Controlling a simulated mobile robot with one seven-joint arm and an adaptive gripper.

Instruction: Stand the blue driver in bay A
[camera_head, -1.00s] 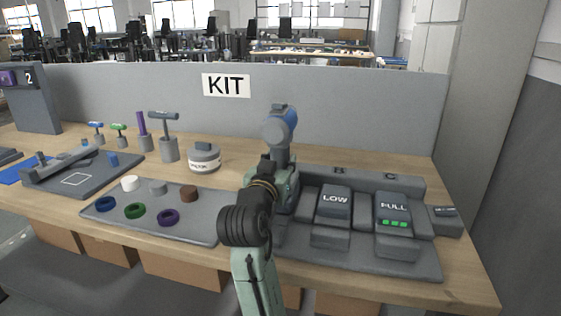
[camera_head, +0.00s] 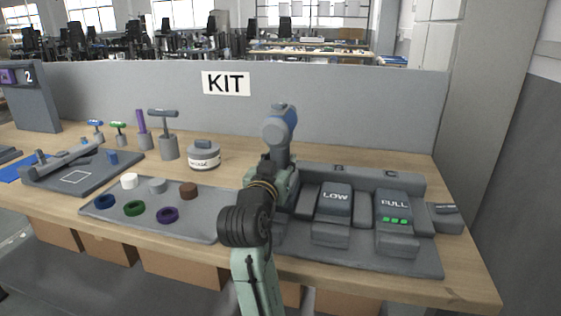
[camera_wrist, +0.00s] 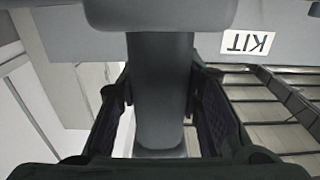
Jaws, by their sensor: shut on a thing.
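In the wrist view my gripper's fingers (camera_wrist: 165,110) stand on both sides of the driver's grey handle (camera_wrist: 160,85). The charger rack (camera_head: 370,255) has bays marked B and C in view. The bay to the left of B, where bay A would be, is hidden behind my arm and gripper. I cannot tell whether the driver's foot is in that bay or above it.
Battery packs marked LOW (camera_head: 334,200) and FULL (camera_head: 394,207) sit in bays B and C, close to the right. A grey tray (camera_head: 190,228) with rings and caps lies left of my arm. A round grease tin (camera_head: 204,156) stands behind it. A grey partition (camera_head: 340,110) runs behind the bench.

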